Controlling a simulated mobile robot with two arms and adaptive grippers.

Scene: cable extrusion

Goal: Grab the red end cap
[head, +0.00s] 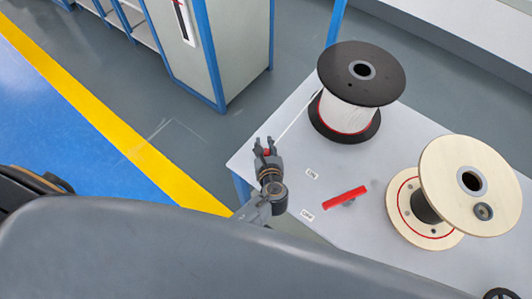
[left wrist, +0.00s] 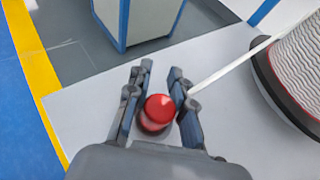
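The red end cap (left wrist: 158,108) is a small round red piece with a domed top. In the left wrist view it stands between the two fingers of my left gripper (left wrist: 160,100). The fingers are apart, one on each side, with narrow gaps to the cap, so the gripper looks open around it. In the head view my left gripper (head: 266,148) is over the table's left corner, and only a little of the red cap (head: 267,152) shows between its fingers. The cap's lower part is partly hidden.
A black spool (head: 361,74) with white cable stands behind right; its loose cable end (left wrist: 228,65) reaches close to the right finger. A wooden spool (head: 447,178) stands at right. A red bar (head: 334,204) and small labels lie on the grey table (head: 370,240). A blue-framed cabinet stands beyond.

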